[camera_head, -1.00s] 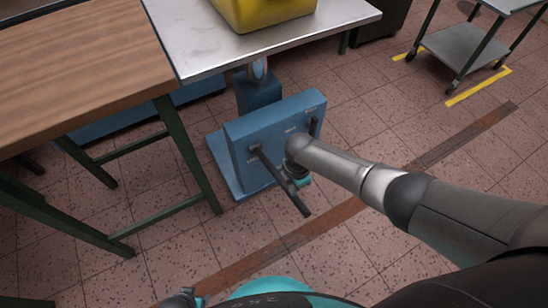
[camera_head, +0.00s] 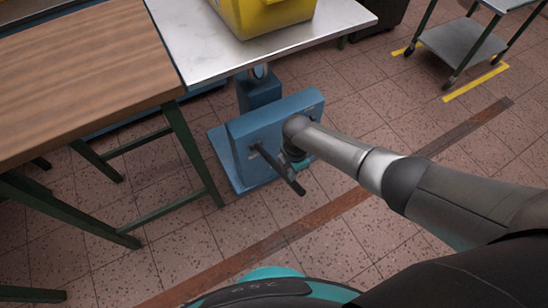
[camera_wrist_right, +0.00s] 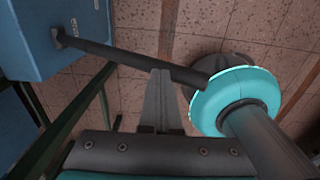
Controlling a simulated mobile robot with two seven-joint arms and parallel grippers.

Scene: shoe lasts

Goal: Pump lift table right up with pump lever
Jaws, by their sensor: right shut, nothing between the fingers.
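The lift table (camera_head: 255,50) has a grey metal top and a blue base housing (camera_head: 250,130). The dark pump lever (camera_head: 280,168) sticks out from the front of the housing and slopes down to the right. In the right wrist view the lever (camera_wrist_right: 120,57) runs from the blue housing across the fingertips. My right gripper (camera_wrist_right: 159,78) is shut with nothing between its fingers; its tips are at the lever's underside in that picture, and whether they touch it I cannot tell. In the head view my right wrist hides most of this gripper. My left gripper is out of view.
A yellow crate (camera_head: 262,14) stands on the lift table's top. A wooden table (camera_head: 80,50) with green legs is close on the left. A wheeled cart (camera_head: 462,50) stands at the far right behind yellow floor tape. The tiled floor in front is clear.

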